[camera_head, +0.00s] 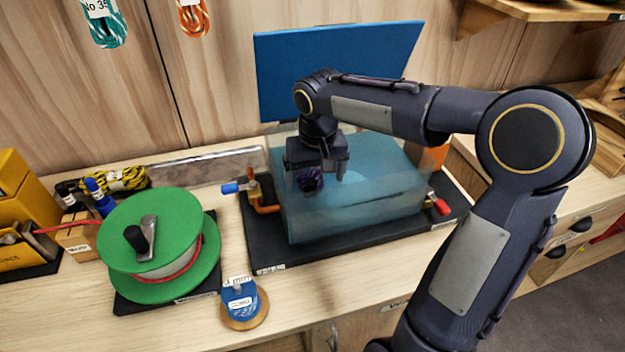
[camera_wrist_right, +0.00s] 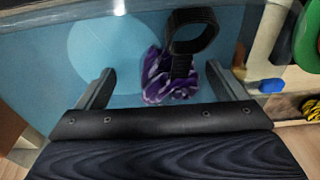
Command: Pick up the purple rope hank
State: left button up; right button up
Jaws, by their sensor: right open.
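The purple rope hank (camera_head: 309,181) is purple and white, with a black band loop at its top in the right wrist view, where the hank (camera_wrist_right: 165,82) lies between the two fingers. It is at the clear tank of blue water (camera_head: 350,215); I cannot tell how deep it sits. My right gripper (camera_head: 318,172) points down at the tank's left part, fingers apart on either side of the hank. In the right wrist view the gripper (camera_wrist_right: 160,80) is open, and no finger clearly touches the hank. My left gripper is not in view.
The tank stands on a black tray (camera_head: 258,245) with red- and blue-handled valves at its sides. A blue panel (camera_head: 300,70) rises behind it. A green reel (camera_head: 150,225) and a small blue disc (camera_head: 240,297) stand to the left. Rope hanks hang on the wall.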

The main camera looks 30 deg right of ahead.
jog(key=shift+f, duration=0.35)
jog(key=shift+c, duration=0.4)
jog(key=c, duration=1.2)
notch_tip(320, 180, up, 9)
jog(key=shift+w+r, duration=0.1)
jog(key=d+m, duration=0.1)
jog(key=m, duration=0.1)
jog(key=d+r+m, duration=0.1)
jog(key=d+m, duration=0.1)
jog(key=d+r+m, duration=0.1)
jog(key=m, duration=0.1)
jog(key=shift+d+h, duration=0.25)
jog(key=shift+h, duration=0.05)
jog(key=shift+c, duration=0.2)
notch_tip(320, 180, down, 10)
jog(key=d+m+b, duration=0.1)
jog(key=shift+r+m+g, duration=0.2)
jog(key=shift+m+g, duration=0.1)
jog(key=shift+m, duration=0.1)
